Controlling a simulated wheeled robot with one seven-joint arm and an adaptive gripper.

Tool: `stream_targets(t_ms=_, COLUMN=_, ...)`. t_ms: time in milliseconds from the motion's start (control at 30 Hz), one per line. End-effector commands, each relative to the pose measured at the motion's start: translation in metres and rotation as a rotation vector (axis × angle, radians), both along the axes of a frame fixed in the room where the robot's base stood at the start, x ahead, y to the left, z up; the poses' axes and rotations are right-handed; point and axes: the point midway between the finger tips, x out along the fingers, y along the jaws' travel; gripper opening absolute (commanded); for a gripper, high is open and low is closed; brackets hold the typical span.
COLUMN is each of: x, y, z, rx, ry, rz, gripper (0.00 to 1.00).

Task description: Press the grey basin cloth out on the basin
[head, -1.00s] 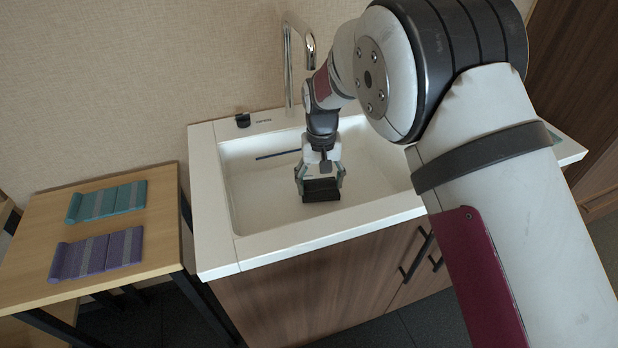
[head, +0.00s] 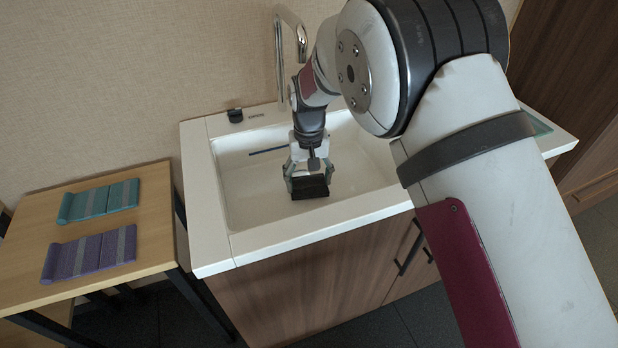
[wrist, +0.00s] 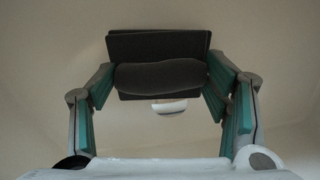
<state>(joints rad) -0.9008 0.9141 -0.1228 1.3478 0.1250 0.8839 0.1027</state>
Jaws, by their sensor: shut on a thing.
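The grey basin cloth (head: 310,188) shows as a dark folded pad between the fingers of my gripper (head: 308,182), low inside the white basin (head: 250,205). In the wrist view, the cloth (wrist: 160,76) has a rounded roll in front of flat folded layers. The teal-padded fingers of my gripper (wrist: 160,88) are shut on it from both sides. I cannot tell whether the cloth's underside touches the basin floor.
A tap (head: 292,50) rises behind the basin. A dark bar (head: 268,151) lies at the basin's back wall, and a small black object (head: 235,115) sits on the rim. Teal (head: 99,201) and purple (head: 90,255) rolled cloths lie on the side table (head: 150,225).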

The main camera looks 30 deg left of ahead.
Motion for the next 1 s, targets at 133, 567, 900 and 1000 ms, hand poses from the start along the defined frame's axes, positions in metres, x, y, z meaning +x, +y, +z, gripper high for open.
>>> stream_targets(t_ms=133, x=0.0000, y=0.0000, z=-0.0020, rx=0.000, ry=0.000, rz=0.000, gripper=0.47)
stream_targets(t_ms=567, x=0.0000, y=0.0000, z=-0.0067, rx=0.000, ry=0.000, rz=0.000, gripper=0.47)
stream_targets(t_ms=900, x=-0.0001, y=0.0000, z=-0.0105, rx=0.000, ry=0.000, rz=0.000, gripper=0.47)
stream_targets(t_ms=1000, x=-0.0001, y=-0.0001, z=-0.0103, rx=0.000, ry=0.000, rz=0.000, gripper=0.47)
